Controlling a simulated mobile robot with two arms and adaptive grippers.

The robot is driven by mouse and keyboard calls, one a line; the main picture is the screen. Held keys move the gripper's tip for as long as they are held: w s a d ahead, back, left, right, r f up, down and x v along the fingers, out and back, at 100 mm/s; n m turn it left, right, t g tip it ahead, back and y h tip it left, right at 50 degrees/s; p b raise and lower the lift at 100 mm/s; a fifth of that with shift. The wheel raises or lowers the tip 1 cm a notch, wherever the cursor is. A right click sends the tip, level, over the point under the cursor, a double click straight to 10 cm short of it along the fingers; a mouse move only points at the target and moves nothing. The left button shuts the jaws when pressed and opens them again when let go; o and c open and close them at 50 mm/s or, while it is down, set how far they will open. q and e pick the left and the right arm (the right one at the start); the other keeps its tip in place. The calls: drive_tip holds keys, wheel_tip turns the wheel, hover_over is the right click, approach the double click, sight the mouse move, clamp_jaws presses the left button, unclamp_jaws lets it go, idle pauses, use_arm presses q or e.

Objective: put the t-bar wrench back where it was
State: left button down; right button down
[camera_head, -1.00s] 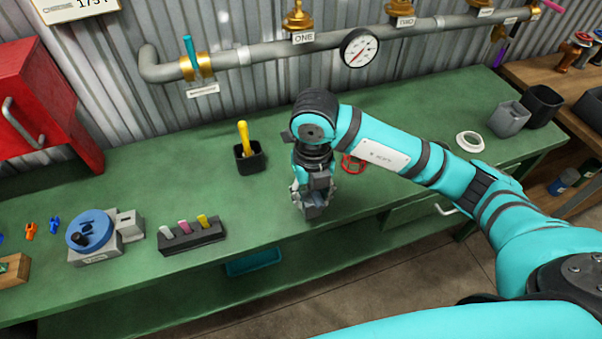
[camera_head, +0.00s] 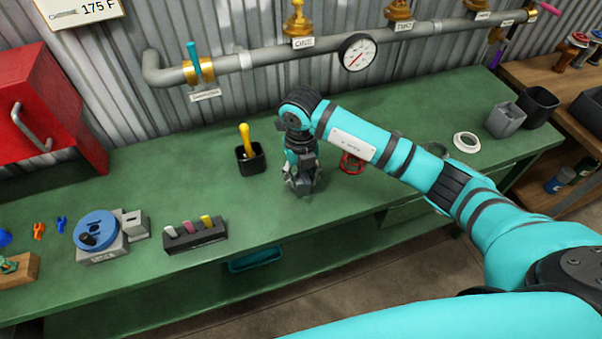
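My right gripper (camera_head: 300,186) points down over the green bench, near its front edge; its fingers are small and dark, and I cannot make out whether they are apart or hold anything. I cannot pick out a t-bar wrench with certainty. A yellow-handled tool (camera_head: 245,138) stands upright in a black square cup (camera_head: 250,161), left of the gripper and apart from it. A red round wheel-like thing (camera_head: 351,165) lies on the bench to the right of the gripper, partly hidden by my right arm. My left gripper is not in view.
A pipe with brass valves and a gauge (camera_head: 359,52) runs along the back wall. A black rack (camera_head: 195,236) with coloured pegs and a blue round fixture (camera_head: 95,230) stand at left. A white ring (camera_head: 466,142) and grey cup (camera_head: 506,119) stand at right. Bench (camera_head: 300,239) is otherwise fairly clear.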

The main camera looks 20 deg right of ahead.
drive_tip(key=c, duration=1.3)
unclamp_jaws()
drive_tip(key=shift+f, duration=0.15)
drive_tip(key=o, duration=0.4)
drive_tip(key=shift+o, duration=0.2)
drive_tip(key=shift+r, duration=0.3)
drive_tip(key=shift+w+r, duration=0.1)
drive_tip(key=shift+r, duration=0.25)
wheel_tip(320, 180, up, 11)
drive_tip(key=shift+r+b, duration=0.1)
drive_tip(key=shift+b, duration=1.05)
